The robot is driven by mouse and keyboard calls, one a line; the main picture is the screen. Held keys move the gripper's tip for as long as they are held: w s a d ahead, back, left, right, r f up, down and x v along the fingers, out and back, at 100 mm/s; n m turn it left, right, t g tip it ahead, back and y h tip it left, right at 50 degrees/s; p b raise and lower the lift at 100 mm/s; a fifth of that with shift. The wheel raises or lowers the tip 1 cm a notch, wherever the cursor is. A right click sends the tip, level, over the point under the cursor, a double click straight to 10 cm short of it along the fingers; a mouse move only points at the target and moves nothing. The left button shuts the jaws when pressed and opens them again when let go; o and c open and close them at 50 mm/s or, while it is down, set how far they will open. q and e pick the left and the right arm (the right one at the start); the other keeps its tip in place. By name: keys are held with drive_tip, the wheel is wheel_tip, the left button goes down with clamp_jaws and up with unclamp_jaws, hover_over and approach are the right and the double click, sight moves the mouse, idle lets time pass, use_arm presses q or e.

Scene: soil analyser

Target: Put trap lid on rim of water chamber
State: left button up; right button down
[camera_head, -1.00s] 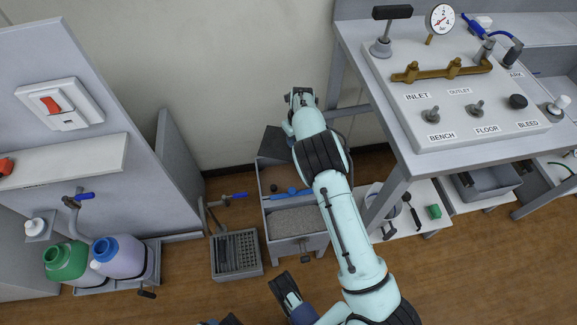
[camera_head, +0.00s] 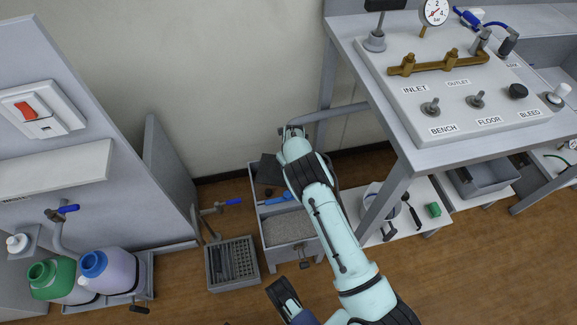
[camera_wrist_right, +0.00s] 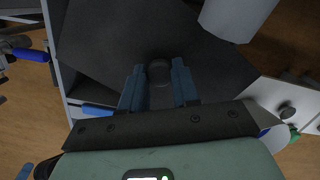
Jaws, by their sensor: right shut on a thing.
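The trap lid is a dark flat plate with a round knob. In the right wrist view the lid (camera_wrist_right: 215,75) fills the middle, and my right gripper (camera_wrist_right: 158,85) is shut on its knob. In the head view part of the lid (camera_head: 268,167) shows at the rear of the grey box with the water chamber (camera_head: 258,222). The arm hides the rest of it and my right gripper's fingers. Whether the lid touches the rim cannot be told. My left gripper (camera_head: 284,293) is low in the head view, apart from the box; its finger gap is unclear.
A grate tray (camera_head: 232,264) stands left of the box, with green (camera_head: 58,282) and lilac (camera_head: 110,275) bottles further left. The valve bench (camera_head: 440,155) rises at right, above a low shelf with a bucket (camera_head: 374,195).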

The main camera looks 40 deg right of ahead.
drive_tip(key=shift+r, duration=0.1)
drive_tip(key=c, duration=0.8)
unclamp_jaws()
use_arm(q)
drive_tip(key=shift+s+f, duration=0.2)
drive_tip(key=shift+s, duration=0.05)
drive_tip(key=shift+r, duration=0.1)
use_arm(e)
drive_tip(key=shift+r, duration=0.1)
wheel_tip(320, 180, up, 3)
drive_tip(key=shift+s+r+p, duration=0.1)
drive_tip(key=shift+s+p, duration=0.05)
drive_tip(key=shift+p, duration=0.4)
use_arm(q)
drive_tip(key=shift+g, duration=0.4)
drive_tip(key=r, duration=0.1)
drive_tip(key=s+d+r+p, duration=0.2)
drive_tip(key=r, duration=0.1)
drive_tip(key=shift+d, duration=0.1)
use_arm(e)
drive_tip(key=r, duration=0.5)
drive_tip(key=s+r, duration=0.1)
drive_tip(key=r, duration=0.2)
drive_tip(key=shift+s+a+r, duration=0.1)
drive_tip(key=shift+r, duration=0.2)
